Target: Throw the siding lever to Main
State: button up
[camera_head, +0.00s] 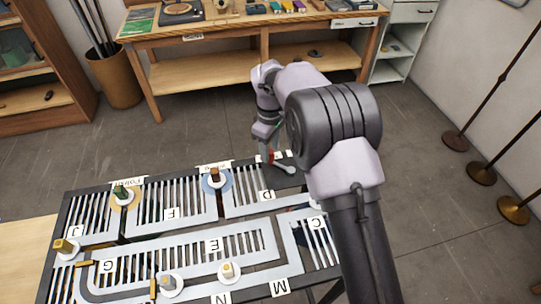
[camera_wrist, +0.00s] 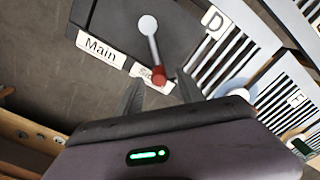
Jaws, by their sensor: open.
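The siding lever (camera_wrist: 151,42) is a pale grey arm on a round pivot with a red knob (camera_wrist: 159,75) at its end. In the wrist view the knob lies over a partly hidden label (camera_wrist: 150,74) starting with "S". The "Main" label (camera_wrist: 101,48) is to the left of it, clear of the lever. My gripper (camera_wrist: 160,90) is open, with its fingertips on either side of and just short of the knob; contact cannot be told. In the head view the lever (camera_head: 284,168) shows at the board's far edge, beside my gripper (camera_head: 267,152).
The track board (camera_head: 187,236) has slotted panels lettered D, F, E, G and others, with several upright pegs. A workbench (camera_head: 200,77) stands behind, and pole stands (camera_head: 481,173) are at the right. Bare floor lies between board and bench.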

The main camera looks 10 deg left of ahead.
notch_tip(320, 180, down, 2)
jog(key=shift+f, duration=0.25)
grip_shut()
dwell(1.3)
